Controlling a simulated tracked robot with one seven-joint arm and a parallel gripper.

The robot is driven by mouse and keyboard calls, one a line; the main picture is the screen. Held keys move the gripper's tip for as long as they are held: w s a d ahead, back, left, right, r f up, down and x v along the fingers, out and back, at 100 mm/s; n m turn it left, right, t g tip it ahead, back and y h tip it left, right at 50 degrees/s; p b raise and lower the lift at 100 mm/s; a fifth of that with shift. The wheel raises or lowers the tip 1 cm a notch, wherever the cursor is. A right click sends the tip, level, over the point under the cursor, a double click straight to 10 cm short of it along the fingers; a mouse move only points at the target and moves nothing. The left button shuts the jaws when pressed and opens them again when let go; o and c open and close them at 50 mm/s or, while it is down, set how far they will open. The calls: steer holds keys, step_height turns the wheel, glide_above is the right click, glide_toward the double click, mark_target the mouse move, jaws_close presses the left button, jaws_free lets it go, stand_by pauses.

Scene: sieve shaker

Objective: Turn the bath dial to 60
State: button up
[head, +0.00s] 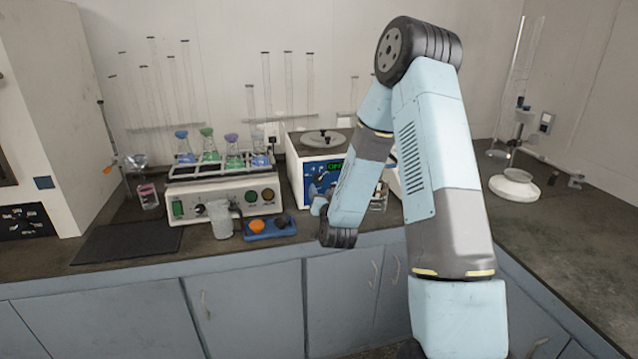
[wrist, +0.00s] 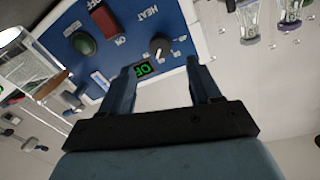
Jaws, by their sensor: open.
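The bath is a white box (head: 303,148) with a round lid and a blue front panel (wrist: 185,15), partly hidden by my arm in the head view. In the wrist view its dark dial (wrist: 159,48) has a white pointer mark and small scale marks around it, with "HEAT" printed beside it. The scale numbers are too small to read. A green display (wrist: 146,69) beside the dial seems to read "OFF". My gripper (wrist: 163,66) is open and empty, facing the panel. Its fingertips lie on either side of the display, just short of the dial in the picture; contact cannot be told.
The panel also carries a green button (wrist: 84,43) and a red switch (wrist: 103,20). Left of the bath stands a shaker (head: 225,200) with several flasks. A beaker (head: 220,220) and a blue tray (head: 284,232) with an orange item sit in front. A dark mat (head: 128,243) lies left.

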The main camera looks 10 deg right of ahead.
mark_target(318, 180)
steer(key=w, duration=0.8)
steer(key=shift+d, duration=0.3)
steer(key=c, duration=1)
steer(key=shift+a, duration=0.1)
steer(key=shift+c, duration=0.2)
